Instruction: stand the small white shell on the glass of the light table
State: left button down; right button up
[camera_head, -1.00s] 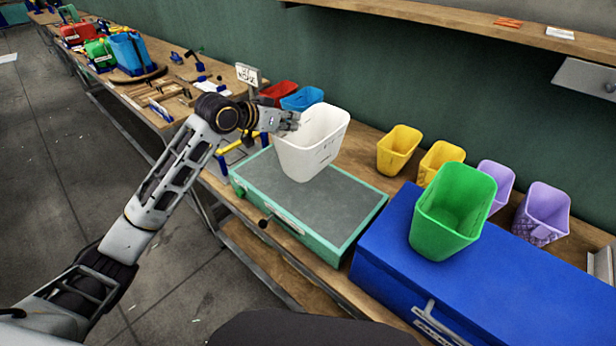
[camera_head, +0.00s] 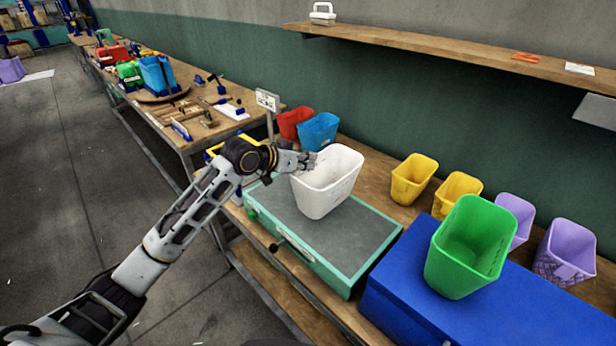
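The small white shell (camera_head: 328,188) is an open-topped, tapered bin. It is upright over the grey glass of the teal-framed light table (camera_head: 358,244), towards its back. Its base looks at or very close to the glass; I cannot tell if it touches. My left gripper (camera_head: 306,162) comes in from the left and is shut on the shell's upper left rim. The fingertips are small and partly hidden at the rim. My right gripper is not in view.
A blue case (camera_head: 400,290) with a green bin (camera_head: 470,248) on it stands right of the light table. Yellow bins (camera_head: 412,180) and purple bins (camera_head: 565,252) line the wall side. A red bin (camera_head: 294,122), a blue bin (camera_head: 318,132) and a sign (camera_head: 267,100) stand behind.

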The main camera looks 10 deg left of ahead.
aim_at(307, 175)
pick_arm(q)
jog(key=shift+f, duration=2.5)
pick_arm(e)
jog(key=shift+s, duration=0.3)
pick_arm(q)
jog(key=shift+f, duration=0.15)
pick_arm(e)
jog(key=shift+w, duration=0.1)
pick_arm(q)
jog(key=c, duration=1.6)
grip_release()
jog(key=shift+c, duration=0.2)
